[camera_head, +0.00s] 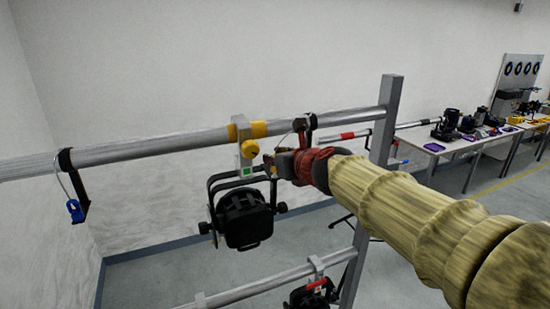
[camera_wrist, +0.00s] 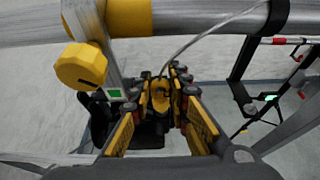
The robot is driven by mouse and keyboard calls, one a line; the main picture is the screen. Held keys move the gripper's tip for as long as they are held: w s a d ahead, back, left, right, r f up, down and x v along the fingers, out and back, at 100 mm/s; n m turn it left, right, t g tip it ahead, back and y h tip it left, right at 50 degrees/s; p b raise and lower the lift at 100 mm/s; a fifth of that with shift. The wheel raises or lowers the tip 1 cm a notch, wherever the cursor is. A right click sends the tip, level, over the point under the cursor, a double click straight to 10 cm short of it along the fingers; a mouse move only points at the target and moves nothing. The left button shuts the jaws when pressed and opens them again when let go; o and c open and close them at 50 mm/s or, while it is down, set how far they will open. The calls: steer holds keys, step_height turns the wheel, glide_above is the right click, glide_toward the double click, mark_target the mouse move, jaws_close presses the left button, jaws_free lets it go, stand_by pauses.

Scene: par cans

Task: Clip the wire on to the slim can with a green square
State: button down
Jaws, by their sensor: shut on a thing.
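The slim can (camera_head: 243,216) is a black lamp hanging in its yoke from the upper pipe by a yellow clamp (camera_head: 246,131). A green square (camera_head: 246,171) is on the clamp's bracket, and it shows left of my jaws in the wrist view (camera_wrist: 115,93). My gripper (camera_head: 271,166) is just right of the bracket. In the wrist view, my gripper (camera_wrist: 166,80) is shut on the wire's yellow clip (camera_wrist: 160,97). The thin wire (camera_wrist: 215,29) runs from there up right to a black strap (camera_wrist: 278,16) on the pipe. The can is partly hidden behind my fingers.
The upper pipe (camera_head: 180,142) ends at a grey post (camera_head: 384,125) on the right. A second strap with a blue clip (camera_head: 75,210) hangs at the far left. Below are a lower pipe (camera_head: 255,286) and another lamp (camera_head: 313,296). Worktables (camera_head: 460,143) stand behind right.

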steer(key=shift+f+b, duration=0.75)
steer(key=shift+f, duration=0.15)
stand_by(1.0)
steer(key=c, duration=1.6)
jaws_free()
steer(key=v, duration=1.2)
